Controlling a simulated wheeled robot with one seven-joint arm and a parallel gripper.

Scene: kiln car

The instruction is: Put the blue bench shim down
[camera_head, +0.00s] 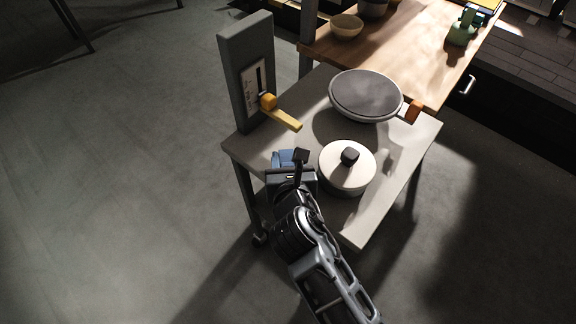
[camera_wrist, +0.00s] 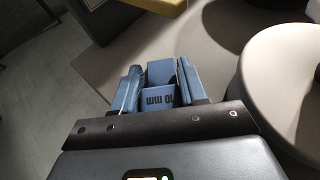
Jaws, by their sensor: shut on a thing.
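The blue bench shim (camera_wrist: 157,97) sits between the two fingers of my gripper (camera_wrist: 160,80) in the wrist view. My gripper is shut on it, and lettering that includes "mm" shows on its near face. In the head view, a bit of blue (camera_head: 284,158) shows at my gripper (camera_head: 289,163), over the near left part of the grey table top (camera_head: 262,147). My gripper hides part of the shim there. I cannot tell whether the shim touches the table top.
A white lidded pot (camera_head: 340,176) with a dark knob stands close to the right of my gripper. A wooden table (camera_head: 420,50) adjoins.

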